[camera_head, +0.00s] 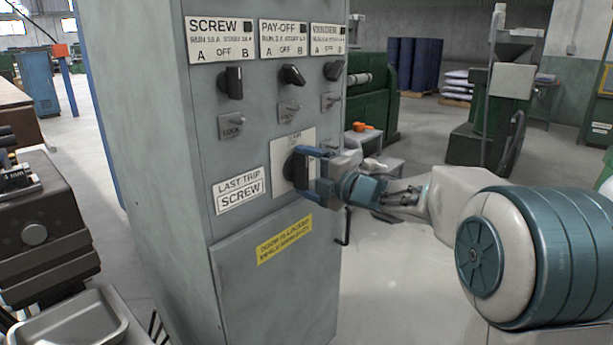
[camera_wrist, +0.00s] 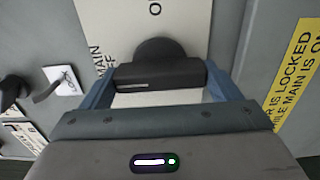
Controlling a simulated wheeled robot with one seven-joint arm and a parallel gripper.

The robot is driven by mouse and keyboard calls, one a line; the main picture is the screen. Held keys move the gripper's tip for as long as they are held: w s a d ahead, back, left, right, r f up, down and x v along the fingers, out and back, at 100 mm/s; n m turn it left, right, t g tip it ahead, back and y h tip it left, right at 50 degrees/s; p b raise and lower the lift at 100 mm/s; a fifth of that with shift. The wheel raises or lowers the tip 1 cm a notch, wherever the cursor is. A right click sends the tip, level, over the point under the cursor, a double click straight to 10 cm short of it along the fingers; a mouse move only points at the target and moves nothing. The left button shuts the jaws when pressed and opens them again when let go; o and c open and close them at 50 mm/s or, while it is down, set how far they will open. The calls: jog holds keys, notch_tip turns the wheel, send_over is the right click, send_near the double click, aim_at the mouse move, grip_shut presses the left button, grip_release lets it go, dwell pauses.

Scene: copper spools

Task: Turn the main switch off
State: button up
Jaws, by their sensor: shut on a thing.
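The main switch (camera_head: 290,170) is a large black rotary knob on a pale plate (camera_head: 292,142) in the middle of the grey cabinet's front. In the wrist view the main switch (camera_wrist: 158,72) shows as a dark handle bar in front of a round hub. My gripper (camera_head: 302,168) has its blue fingers at the two ends of the bar, shut on it. The gripper also shows in the wrist view (camera_wrist: 157,88). The plate's lettering is partly hidden by the gripper, and I cannot tell the knob's exact setting.
The grey cabinet (camera_head: 160,200) carries three smaller black selector knobs, including the screw knob (camera_head: 231,83), with small lock toggles below. A "LAST TRIP SCREW" label (camera_head: 239,190) and a yellow warning label (camera_head: 285,239) are near the switch. Open floor (camera_head: 400,275) lies to the right.

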jog(key=shift+f, duration=0.1)
jog(key=o, duration=0.9)
jog(key=shift+c, duration=0.2)
jog(key=p+v, duration=0.2)
jog(key=v, duration=1.1)
jog(key=shift+s+d, duration=0.25)
jog(key=shift+s, duration=0.05)
